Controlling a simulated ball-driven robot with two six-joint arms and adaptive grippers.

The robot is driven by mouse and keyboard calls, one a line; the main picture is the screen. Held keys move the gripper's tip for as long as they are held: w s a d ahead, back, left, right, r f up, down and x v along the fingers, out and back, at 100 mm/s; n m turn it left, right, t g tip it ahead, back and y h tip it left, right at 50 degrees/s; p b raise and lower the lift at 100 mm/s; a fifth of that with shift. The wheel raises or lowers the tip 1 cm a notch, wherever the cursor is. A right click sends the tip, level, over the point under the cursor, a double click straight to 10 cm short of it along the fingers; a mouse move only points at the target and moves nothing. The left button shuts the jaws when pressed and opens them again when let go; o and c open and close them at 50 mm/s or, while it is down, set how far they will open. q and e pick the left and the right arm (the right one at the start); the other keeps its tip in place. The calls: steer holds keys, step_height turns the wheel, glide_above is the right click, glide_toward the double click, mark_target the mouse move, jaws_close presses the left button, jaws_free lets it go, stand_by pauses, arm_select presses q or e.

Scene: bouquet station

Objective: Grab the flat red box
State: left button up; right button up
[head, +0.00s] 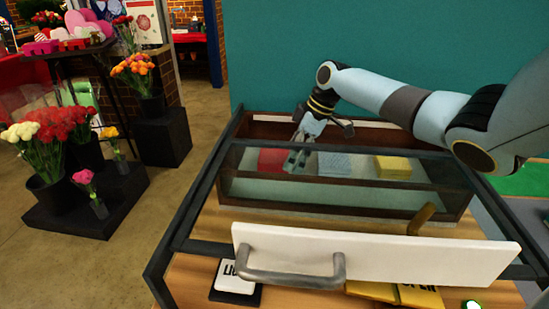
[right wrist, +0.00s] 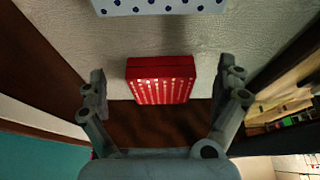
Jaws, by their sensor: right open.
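The flat red box (head: 270,160) lies in a wooden compartment (head: 350,198), left of a light blue box (head: 347,165) and a yellow box (head: 393,167). In the head view my right gripper (head: 297,158) is over the red box's right part and hides some of it. In the right wrist view the red box (right wrist: 160,68), with white dots and stripes on its near side, shows between the spread fingers of my right gripper (right wrist: 165,85). Clear room shows on both sides of it. The gripper is open and empty. My left gripper is not in view.
Dark walls and a see-through front pane enclose the compartment. A white drawer front (head: 430,255) with a grey handle (head: 290,280) stands nearer. A white-and-black box (head: 234,280) lies below it. Flower buckets stand at the left. A teal wall (head: 400,50) rises behind.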

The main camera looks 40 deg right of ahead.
steer(key=w+a, duration=0.1)
steer(key=w, duration=0.1)
steer(key=w+a+p, duration=0.1)
steer(key=a, duration=0.1)
steer(key=shift+w+a+f, duration=0.1)
steer(key=shift+w+f, duration=0.25)
steer(key=shift+f, duration=0.15)
steer(key=shift+s, duration=0.1)
steer(key=c, duration=1.3)
